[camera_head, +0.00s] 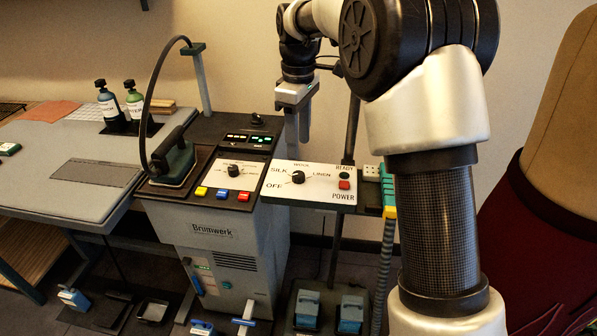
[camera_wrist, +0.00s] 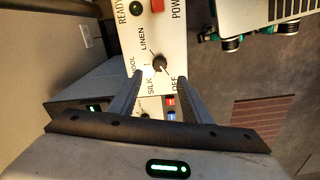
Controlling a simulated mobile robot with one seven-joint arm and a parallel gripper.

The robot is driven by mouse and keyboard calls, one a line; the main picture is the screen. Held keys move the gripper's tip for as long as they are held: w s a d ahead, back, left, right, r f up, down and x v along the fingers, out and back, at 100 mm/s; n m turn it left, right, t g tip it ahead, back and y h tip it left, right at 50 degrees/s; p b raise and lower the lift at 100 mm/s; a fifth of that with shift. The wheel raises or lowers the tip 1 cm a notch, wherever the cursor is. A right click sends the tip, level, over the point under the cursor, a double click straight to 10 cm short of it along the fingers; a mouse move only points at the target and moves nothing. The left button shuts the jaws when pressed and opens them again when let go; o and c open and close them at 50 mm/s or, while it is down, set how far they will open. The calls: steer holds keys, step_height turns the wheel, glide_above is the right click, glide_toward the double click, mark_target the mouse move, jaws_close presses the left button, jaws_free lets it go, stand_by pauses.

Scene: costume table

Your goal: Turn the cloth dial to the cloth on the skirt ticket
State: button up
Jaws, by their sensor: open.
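The cloth dial (camera_head: 298,177) is a small black knob on a white panel (camera_head: 325,192) marked OFF, SILK, WOOL and LINEN. It also shows in the wrist view (camera_wrist: 159,64), where I cannot tell surely which mark it points to. My gripper (camera_head: 302,138) hangs above and behind the panel in the head view, fingers down. In the wrist view the open fingers (camera_wrist: 160,74) frame the dial, with nothing between them; they look apart from it. I cannot make out a readable skirt ticket in either view.
A green READY lamp (camera_head: 344,175) and red POWER button (camera_head: 344,185) share the panel. Left of it stand another dial (camera_head: 233,170), coloured buttons, an iron (camera_head: 176,162) and a tall curved hose. A dress form with a dark red skirt (camera_head: 500,240) stands at right.

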mark_target(298, 173)
step_height(298, 173, down, 9)
steer(key=shift+b, duration=0.65)
steer(key=c, duration=1)
steer(key=shift+c, duration=0.2)
